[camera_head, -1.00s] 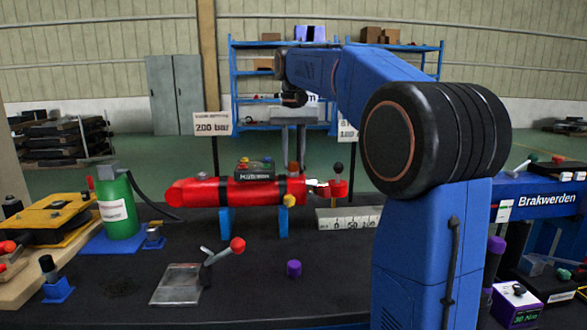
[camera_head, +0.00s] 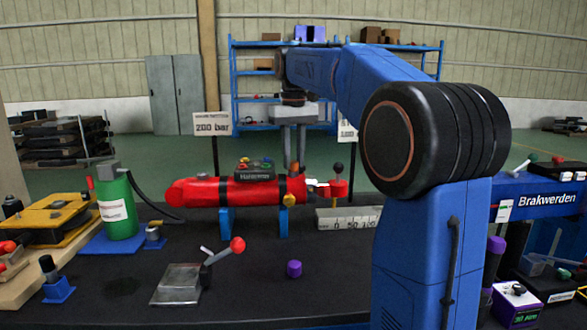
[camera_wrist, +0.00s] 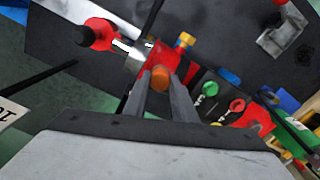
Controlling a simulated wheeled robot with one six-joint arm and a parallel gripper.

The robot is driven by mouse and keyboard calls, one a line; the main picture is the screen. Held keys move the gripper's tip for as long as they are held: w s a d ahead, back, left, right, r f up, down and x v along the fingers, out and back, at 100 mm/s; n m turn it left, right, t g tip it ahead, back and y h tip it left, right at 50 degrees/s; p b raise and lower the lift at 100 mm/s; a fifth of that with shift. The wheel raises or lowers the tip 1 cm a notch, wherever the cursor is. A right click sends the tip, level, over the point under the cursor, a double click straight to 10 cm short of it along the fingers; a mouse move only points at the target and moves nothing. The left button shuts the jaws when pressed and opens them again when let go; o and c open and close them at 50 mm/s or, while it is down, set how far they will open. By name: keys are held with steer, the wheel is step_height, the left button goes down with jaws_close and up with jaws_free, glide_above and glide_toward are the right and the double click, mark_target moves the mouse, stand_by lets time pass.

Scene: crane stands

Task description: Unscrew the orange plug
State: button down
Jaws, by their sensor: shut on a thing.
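The orange plug (camera_wrist: 160,76) sits on top of the red cylinder (camera_head: 240,191), near its right end. In the wrist view it lies between my two fingertips. My gripper (camera_wrist: 163,82) points down from above and is shut on the plug. The cylinder rests level on two blue supports (camera_head: 283,222).
A block with colored knobs (camera_head: 254,172) sits on the cylinder left of my gripper. A red part with a black knob (camera_head: 338,186) is at its right end. A lever with a red ball (camera_head: 237,245) and a purple cap (camera_head: 294,268) stand in front. A green bottle (camera_head: 117,208) is left.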

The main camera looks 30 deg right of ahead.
steer(key=shift+n, duration=0.4)
steer(key=n, duration=0.3)
steer(key=shift+n, duration=1.1)
steer(key=shift+r+n, duration=0.1)
steer(key=shift+n, duration=0.6)
steer(key=n, duration=0.3)
steer(key=shift+n, duration=0.4)
